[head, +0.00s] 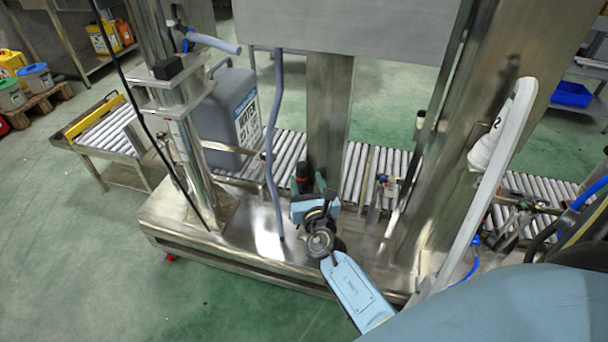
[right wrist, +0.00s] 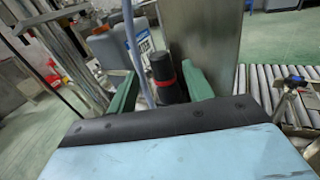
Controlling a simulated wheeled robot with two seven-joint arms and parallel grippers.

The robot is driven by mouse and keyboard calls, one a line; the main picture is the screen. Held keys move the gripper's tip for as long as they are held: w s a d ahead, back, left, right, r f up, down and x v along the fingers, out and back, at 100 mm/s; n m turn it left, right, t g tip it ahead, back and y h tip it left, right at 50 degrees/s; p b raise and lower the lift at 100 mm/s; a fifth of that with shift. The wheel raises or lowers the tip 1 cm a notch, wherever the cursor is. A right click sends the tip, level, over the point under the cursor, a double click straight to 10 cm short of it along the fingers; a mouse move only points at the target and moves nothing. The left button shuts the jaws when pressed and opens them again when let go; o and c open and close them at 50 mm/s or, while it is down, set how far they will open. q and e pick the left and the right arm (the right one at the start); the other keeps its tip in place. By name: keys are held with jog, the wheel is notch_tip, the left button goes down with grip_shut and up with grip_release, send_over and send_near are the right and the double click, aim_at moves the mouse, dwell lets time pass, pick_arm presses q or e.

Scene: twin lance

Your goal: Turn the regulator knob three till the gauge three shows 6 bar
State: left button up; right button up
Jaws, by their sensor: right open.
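My right gripper (head: 309,187) is low in front of the metal post in the head view. In the right wrist view its two green fingers (right wrist: 162,88) are spread apart. A black knob-like cylinder with a red ring (right wrist: 163,72) stands upright between and beyond them, with no visible grip on it. The same black cylinder (head: 302,170) shows just past the gripper in the head view. I cannot tell whether it is regulator knob three. No gauge face or reading can be made out. My left gripper is not in view.
A roller conveyor (head: 359,170) runs behind the steel base (head: 180,218). A grey canister (head: 222,115) stands on it at left. A thin bent pipe (head: 273,150) rises left of the gripper.

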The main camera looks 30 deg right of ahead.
aim_at(303, 171)
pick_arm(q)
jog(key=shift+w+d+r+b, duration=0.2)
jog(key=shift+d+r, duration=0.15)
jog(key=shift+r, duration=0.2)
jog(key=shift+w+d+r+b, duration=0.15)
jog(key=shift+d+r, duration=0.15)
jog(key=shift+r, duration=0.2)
pick_arm(e)
jog(key=shift+x, duration=1.95)
jog(key=c, duration=1)
jog(key=shift+h, duration=0.3)
